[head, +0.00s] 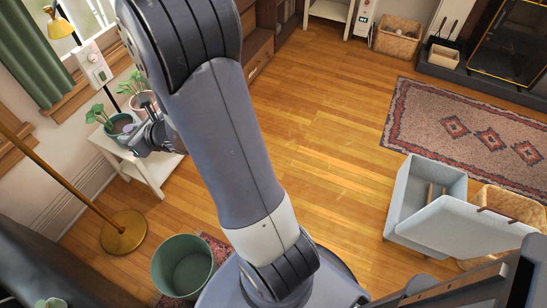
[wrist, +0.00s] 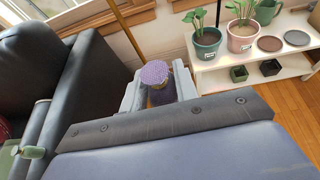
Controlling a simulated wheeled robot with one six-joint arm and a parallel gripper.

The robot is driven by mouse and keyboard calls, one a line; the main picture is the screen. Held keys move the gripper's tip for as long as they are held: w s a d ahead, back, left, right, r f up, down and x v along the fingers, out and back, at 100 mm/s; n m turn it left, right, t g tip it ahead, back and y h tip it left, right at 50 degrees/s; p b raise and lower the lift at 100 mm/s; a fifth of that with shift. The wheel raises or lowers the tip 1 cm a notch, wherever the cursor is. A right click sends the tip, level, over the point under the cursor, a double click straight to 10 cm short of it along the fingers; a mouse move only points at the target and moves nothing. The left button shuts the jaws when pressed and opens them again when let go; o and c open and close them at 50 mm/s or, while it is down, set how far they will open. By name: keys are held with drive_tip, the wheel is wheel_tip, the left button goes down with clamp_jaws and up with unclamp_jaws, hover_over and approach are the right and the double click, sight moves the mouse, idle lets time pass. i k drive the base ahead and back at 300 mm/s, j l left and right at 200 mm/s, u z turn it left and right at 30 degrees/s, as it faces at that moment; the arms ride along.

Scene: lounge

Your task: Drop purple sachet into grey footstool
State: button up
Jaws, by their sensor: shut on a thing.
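A purple sachet (wrist: 154,73) with a ruffled top and a yellowish tied neck shows in the wrist view. My gripper (wrist: 161,88) is shut on it, with a pale grey finger on each side. The grey footstool (head: 397,198) stands at the right of the head view, far from my gripper. Its lid (head: 470,228) is open and tilted, and its inside is partly visible, with a brown stick-like piece in it.
A white plant stand (head: 152,172) with potted plants is beside my gripper. A brass floor lamp (head: 124,232) and a green bin (head: 183,266) stand at the left. A wicker basket (head: 515,203) is behind the lid. Wooden floor (head: 330,130) lies clear between.

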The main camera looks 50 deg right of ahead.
sight(412, 201)
drive_tip(key=z, duration=3.7)
